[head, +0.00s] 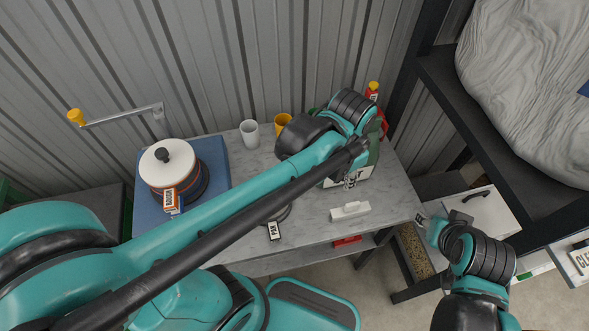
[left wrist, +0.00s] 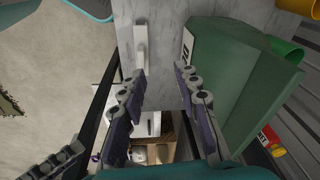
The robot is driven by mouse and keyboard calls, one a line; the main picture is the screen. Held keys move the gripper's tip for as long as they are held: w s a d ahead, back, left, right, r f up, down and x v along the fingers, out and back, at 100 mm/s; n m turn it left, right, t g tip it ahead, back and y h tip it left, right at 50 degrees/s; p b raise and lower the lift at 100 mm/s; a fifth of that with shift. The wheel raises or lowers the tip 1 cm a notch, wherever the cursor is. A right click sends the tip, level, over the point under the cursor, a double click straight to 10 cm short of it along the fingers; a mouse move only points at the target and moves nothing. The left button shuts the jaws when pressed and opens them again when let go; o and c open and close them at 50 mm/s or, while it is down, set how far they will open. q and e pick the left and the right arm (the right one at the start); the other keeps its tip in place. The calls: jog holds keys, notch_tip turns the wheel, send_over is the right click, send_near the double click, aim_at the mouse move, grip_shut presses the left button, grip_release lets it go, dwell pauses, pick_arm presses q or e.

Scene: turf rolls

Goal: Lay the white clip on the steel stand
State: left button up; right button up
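The white clip (head: 350,210) lies on the grey worktop, right of centre. It also shows in the left wrist view (left wrist: 140,45) as a narrow white bar, ahead of the fingers. My left gripper (head: 350,181) is above the worktop, just beyond the clip and in front of a green box. The left wrist view shows its fingers (left wrist: 160,95) spread with nothing between them. A round item (head: 285,213) with a black-and-white tag, mostly hidden by my left arm, may be the steel stand. My right gripper (head: 437,228) is off the worktop's right end; its fingers are unclear.
The green box (left wrist: 250,75) stands close beside my left gripper. A white-lidded pot (head: 168,165) sits on a blue mat at left. A grey cup (head: 250,133) and yellow cup (head: 283,124) stand at the back. A black shelf frame (head: 460,110) rises at right.

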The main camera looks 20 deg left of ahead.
pick_arm(q)
jog(key=s+a+n+t, duration=0.2)
jog(key=a+n, duration=0.2)
jog(key=a, duration=0.2)
jog(key=s+a+n+t, duration=0.2)
jog(key=a+n+t, duration=0.1)
jog(key=a, duration=0.4)
jog(key=shift+s+r+n+y, duration=0.3)
jog(key=shift+s+r+n, duration=0.1)
jog(key=shift+n, duration=0.2)
notch_tip(320, 180, down, 3)
jog(key=b, duration=0.2)
jog(key=shift+r+b, duration=0.2)
jog(key=shift+b, duration=0.1)
